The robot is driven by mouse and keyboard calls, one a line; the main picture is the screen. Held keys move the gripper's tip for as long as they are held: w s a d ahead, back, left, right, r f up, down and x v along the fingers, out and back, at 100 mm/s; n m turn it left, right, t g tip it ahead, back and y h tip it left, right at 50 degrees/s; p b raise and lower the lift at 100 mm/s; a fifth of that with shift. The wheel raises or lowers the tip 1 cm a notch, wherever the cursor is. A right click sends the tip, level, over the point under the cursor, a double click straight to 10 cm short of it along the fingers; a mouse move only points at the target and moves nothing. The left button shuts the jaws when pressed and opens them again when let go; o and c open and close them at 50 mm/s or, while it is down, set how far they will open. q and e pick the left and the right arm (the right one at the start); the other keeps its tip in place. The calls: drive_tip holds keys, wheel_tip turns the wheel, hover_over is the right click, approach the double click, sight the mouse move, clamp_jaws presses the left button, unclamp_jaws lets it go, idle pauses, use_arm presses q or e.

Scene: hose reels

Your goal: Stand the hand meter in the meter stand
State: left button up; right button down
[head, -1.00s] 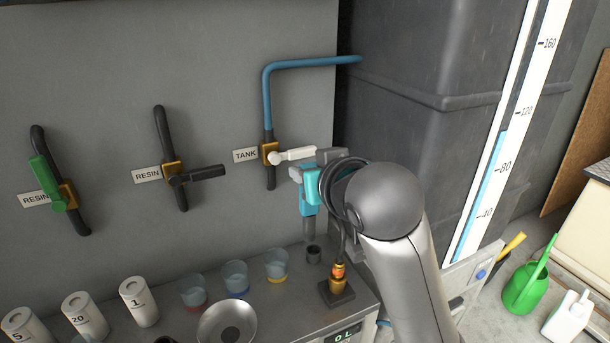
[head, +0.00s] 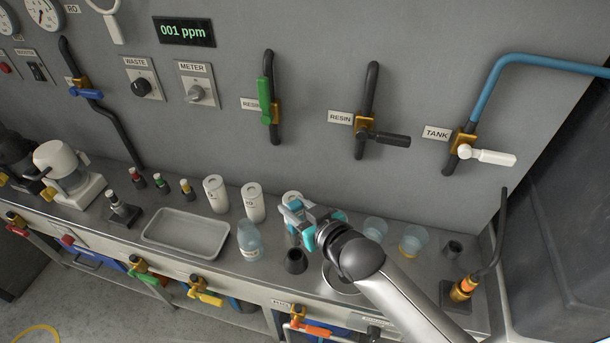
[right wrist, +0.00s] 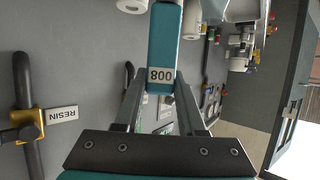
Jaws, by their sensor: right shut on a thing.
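A dark, cone-shaped holder (head: 295,262) stands on the counter just below the gripper and may be the meter stand. Another small dark cup (head: 453,249) stands farther right. My left gripper is not in view.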

sight(295, 232)
drive_tip(key=shift+s+a+f, duration=0.1)
drive_tip(key=shift+a+f, duration=0.05)
drive_tip(key=shift+a, duration=0.05)
drive_tip(key=shift+d+p, duration=0.1)
drive_tip(key=shift+p, duration=0.3)
drive_tip(key=shift+f+b, duration=2.65)
drive_tip(key=shift+f, duration=1.5)
drive_tip(key=shift+c, duration=2.1)
unclamp_jaws()
drive_tip(key=shift+s, duration=0.15)
